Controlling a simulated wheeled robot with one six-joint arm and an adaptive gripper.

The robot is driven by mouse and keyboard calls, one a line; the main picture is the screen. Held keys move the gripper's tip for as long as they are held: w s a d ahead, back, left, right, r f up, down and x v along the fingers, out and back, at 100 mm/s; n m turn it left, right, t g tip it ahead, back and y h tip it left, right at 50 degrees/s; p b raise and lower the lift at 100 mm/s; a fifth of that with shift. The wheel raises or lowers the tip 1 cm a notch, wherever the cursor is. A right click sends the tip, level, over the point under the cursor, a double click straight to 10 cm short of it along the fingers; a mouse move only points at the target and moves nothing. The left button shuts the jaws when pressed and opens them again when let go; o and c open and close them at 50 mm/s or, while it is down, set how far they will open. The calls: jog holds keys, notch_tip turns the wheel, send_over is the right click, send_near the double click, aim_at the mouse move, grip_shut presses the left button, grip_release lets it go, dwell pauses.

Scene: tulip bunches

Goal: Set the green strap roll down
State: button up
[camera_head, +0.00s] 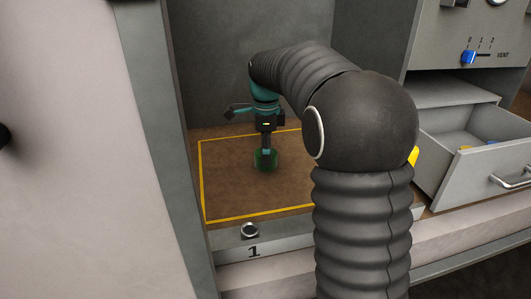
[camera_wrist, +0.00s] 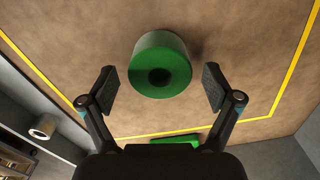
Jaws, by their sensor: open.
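The green strap roll (camera_wrist: 158,50) is a short green cylinder with a dark hole in its middle. It stands on the brown floor of the bay, inside the yellow outline, and in the head view the roll (camera_head: 265,161) shows just below my gripper. My gripper (camera_wrist: 160,88) is open, with one finger on each side of the roll and a visible gap on both sides. In the head view my gripper (camera_head: 266,146) points down over the roll.
A second green object (camera_wrist: 176,140) lies near the yellow line (camera_wrist: 292,78), partly hidden by my gripper. The bay has grey walls and a front ledge marked 1 (camera_head: 253,251) with a round knob (camera_head: 249,230). An open drawer (camera_head: 480,165) stands at the right.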

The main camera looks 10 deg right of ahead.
notch_tip(320, 180, up, 11)
jog(key=p, duration=0.1)
jog(key=shift+p, duration=0.35)
jog(key=shift+r, duration=0.1)
